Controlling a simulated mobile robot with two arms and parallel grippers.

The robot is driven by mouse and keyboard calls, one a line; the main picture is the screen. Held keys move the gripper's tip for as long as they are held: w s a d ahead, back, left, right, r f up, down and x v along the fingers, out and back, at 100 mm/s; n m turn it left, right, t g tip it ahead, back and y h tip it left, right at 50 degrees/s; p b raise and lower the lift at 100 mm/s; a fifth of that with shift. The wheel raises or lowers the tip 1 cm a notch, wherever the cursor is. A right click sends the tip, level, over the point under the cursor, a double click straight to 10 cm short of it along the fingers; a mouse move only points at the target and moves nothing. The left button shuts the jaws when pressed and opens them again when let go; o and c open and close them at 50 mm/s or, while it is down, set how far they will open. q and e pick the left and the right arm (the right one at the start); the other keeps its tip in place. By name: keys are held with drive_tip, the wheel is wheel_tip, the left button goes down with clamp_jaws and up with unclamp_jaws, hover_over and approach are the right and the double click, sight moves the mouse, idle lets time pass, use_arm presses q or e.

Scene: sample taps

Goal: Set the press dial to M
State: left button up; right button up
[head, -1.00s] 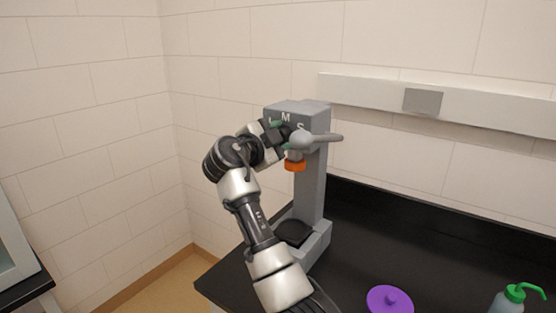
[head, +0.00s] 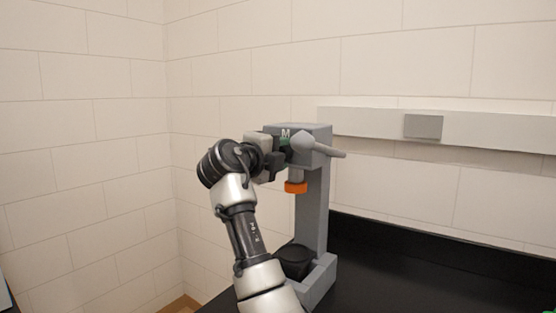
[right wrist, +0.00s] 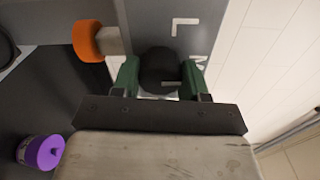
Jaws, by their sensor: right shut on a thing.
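The grey press (head: 316,200) stands on the black bench, with a letter M on its head that also shows in the right wrist view (right wrist: 197,62). The black round dial (right wrist: 160,70) is on the press face, with a short white mark on it near my gripper; I cannot tell exactly which letter it points to. A letter L is printed beside it. My right gripper (right wrist: 158,78) has its green fingers on both sides of the dial, shut on it. In the head view my right gripper (head: 281,157) hides the dial. My left gripper is out of view.
A grey lever (head: 328,150) sticks out at the right of the press head. A purple-lidded container (right wrist: 42,152) stands on the bench. The bench right of the press looks clear.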

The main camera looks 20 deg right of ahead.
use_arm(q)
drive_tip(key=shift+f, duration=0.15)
use_arm(e)
drive_tip(key=shift+m, duration=0.3)
drive_tip(key=o, duration=0.9)
drive_tip(key=shift+d, duration=0.1)
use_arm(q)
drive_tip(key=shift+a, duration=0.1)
use_arm(e)
drive_tip(key=shift+f, duration=0.1)
